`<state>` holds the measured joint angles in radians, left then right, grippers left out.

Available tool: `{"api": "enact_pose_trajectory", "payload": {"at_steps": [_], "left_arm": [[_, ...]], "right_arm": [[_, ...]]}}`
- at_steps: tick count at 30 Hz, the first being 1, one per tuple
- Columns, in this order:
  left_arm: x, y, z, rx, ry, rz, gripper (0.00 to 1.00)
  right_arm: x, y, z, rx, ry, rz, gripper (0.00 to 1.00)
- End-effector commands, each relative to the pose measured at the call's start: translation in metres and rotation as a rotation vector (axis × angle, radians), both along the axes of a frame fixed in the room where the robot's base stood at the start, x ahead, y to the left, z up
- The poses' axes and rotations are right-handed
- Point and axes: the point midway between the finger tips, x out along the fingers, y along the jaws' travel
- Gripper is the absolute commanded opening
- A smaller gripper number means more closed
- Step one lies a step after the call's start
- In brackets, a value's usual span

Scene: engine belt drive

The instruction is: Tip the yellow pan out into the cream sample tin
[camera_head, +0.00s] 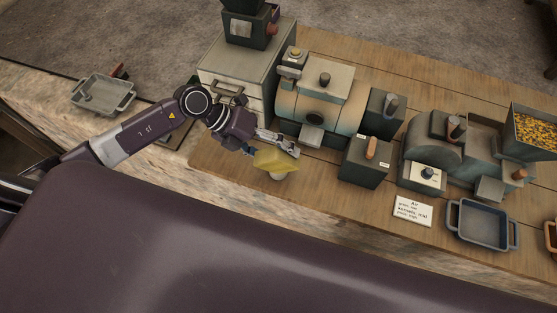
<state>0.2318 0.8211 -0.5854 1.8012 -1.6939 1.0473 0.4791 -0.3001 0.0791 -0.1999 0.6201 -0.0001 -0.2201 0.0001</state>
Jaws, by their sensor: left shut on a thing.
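The yellow pan (273,162) is at the table's near edge, left of the middle. My left gripper (290,148) comes in from the left and is shut on the yellow pan along its upper side. The pan looks tilted, and I cannot see what is in it. A small cream thing (278,177), probably the cream sample tin, shows just under the pan. The pan hides most of it, so I cannot tell whether the two touch. My right gripper is not in view.
Behind the pan stand a drum machine (322,97) and a drawer cabinet (244,70). A dark box with an orange handle (365,163) is to the right. A white card (413,211) and a blue-grey tray (481,223) lie further right. A grey tray (103,95) is far left.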

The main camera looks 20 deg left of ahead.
Motion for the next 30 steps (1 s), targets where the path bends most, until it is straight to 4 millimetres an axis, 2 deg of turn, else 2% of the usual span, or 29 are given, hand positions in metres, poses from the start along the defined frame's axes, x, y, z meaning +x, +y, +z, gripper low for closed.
{"api": "enact_pose_trajectory", "payload": {"at_steps": [30], "left_arm": [[0.0062,0.0007,0.0013,-0.027,0.109,-0.001,0.37]], "right_arm": [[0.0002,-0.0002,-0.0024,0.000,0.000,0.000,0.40]]}}
